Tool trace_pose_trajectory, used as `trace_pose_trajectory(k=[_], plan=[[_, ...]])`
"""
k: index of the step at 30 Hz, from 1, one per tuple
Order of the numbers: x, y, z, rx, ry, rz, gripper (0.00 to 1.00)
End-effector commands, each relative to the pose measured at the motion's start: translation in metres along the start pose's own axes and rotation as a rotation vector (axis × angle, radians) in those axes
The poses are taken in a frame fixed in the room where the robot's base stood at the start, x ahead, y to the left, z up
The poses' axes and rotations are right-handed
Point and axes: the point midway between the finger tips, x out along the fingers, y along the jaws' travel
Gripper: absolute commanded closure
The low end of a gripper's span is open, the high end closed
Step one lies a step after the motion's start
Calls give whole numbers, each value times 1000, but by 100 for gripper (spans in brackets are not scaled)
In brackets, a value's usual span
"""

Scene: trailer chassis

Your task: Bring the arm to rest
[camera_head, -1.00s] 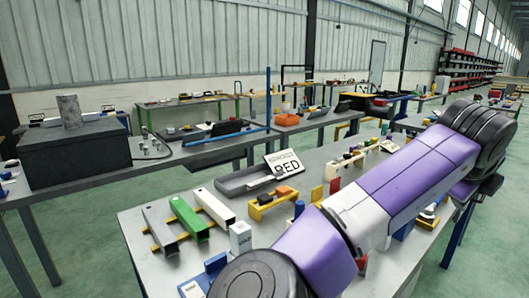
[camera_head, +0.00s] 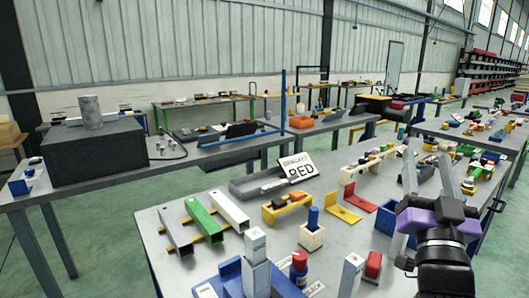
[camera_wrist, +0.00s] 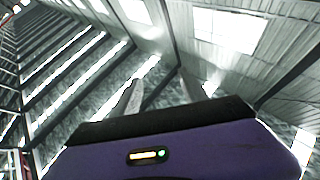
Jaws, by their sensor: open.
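My gripper (camera_head: 428,172) is at the right of the head view, above the right part of the near workbench (camera_head: 150,222). Its two grey fingers point upward and stand apart, with nothing between them. The black wrist and purple gripper body show below the fingers. In the wrist view, the fingers (camera_wrist: 168,98) rise from behind the purple housing, with only the roof and skylights beyond. No object touches the gripper.
The near bench holds grey, green and white channels (camera_head: 204,218), a "BRACKET RED" sign (camera_head: 298,167), a grey tray (camera_head: 250,187), a yellow block (camera_head: 286,207) and a blue box (camera_head: 388,222). A dark box (camera_head: 95,155) stands on the left bench. Green floor lies between benches.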

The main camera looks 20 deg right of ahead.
Motion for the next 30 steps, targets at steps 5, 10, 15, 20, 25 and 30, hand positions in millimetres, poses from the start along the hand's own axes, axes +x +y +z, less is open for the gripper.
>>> trace_pose_trajectory(k=[5, 10, 15, 20, 25, 30], plan=[[-62, -33, 25, -109, -33, -191, 49], [-128, -53, 44, -157, -76, -341, 49], [-197, -59, 57, -167, -144, -455, 49], [-262, -56, 63, -145, -236, -526, 49], [-328, -46, 63, -97, -366, -564, 49], [-393, -30, 60, -38, -542, -563, 49]])
